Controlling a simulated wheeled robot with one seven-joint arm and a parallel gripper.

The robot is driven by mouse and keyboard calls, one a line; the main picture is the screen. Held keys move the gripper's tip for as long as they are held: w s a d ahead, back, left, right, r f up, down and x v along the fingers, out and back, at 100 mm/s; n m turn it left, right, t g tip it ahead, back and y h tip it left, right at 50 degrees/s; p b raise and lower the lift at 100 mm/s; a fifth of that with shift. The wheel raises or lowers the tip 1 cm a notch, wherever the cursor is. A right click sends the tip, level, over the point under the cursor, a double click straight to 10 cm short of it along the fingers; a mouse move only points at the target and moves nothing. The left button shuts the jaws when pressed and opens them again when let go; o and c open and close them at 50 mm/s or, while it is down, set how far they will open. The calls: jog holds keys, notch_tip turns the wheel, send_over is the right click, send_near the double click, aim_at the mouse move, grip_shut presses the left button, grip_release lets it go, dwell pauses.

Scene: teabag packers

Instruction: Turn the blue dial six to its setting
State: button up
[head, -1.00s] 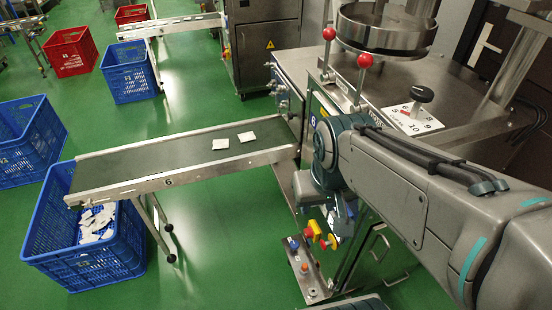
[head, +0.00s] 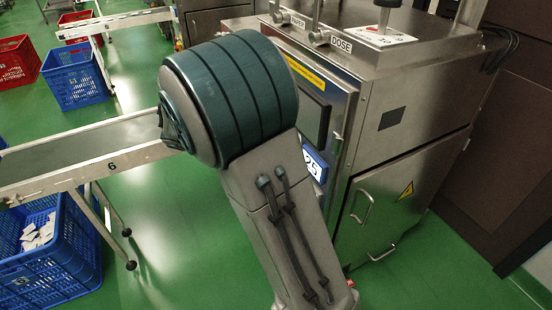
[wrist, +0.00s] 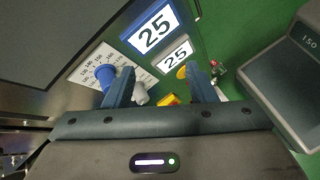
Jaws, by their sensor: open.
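The blue dial (wrist: 104,76) shows in the wrist view, in front of a white scale plate (wrist: 88,66) with printed numbers. My gripper (wrist: 158,72) is open, its two blue-grey fingers pointing away from the camera. The dial stands at the left finger, partly overlapped by it and outside the gap between the fingers. I cannot tell whether they touch. The dial's setting is not readable. In the head view my arm hides the gripper and the dial.
A large 25 display (wrist: 152,28) and a smaller 25 plate (wrist: 178,55) lie beyond the fingers. A grey box marked 150 (wrist: 290,75) stands at the right. The steel machine (head: 400,130) is beside my arm; conveyor 6 (head: 110,166) is behind it.

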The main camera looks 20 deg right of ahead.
jog(key=w+a+f+n+t+h+b, duration=0.3)
jog(key=w+a+f+n+h+b, duration=0.2)
jog(key=w+f+h+b, duration=0.3)
jog(key=shift+y, duration=0.6)
jog(key=d, duration=0.4)
jog(key=w+d+r+b, duration=0.1)
jog(key=d, duration=0.4)
jog(key=d+b, duration=0.1)
jog(key=d, duration=0.4)
jog(key=shift+w+r, duration=0.35)
jog(key=c, duration=1)
